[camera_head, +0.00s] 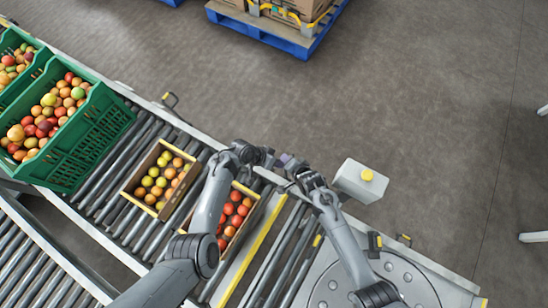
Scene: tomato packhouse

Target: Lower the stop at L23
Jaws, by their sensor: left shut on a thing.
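A yellow-topped bar (249,256), which looks like a stop, crosses the roller conveyor just right of a box of red tomatoes (235,211). No L23 label is readable. My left gripper (273,158) is at the far rail, near the bar's far end. It is shut on a small dark thing mostly hidden by the fingers, possibly a lever. My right gripper (291,167) is close beside it, above the rail. Its fingers are too small and overlapped to tell whether they are open.
A box of yellow and orange tomatoes (146,202) stands on the rollers to the left. Green crates (92,142) of tomatoes stand at the upper left.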

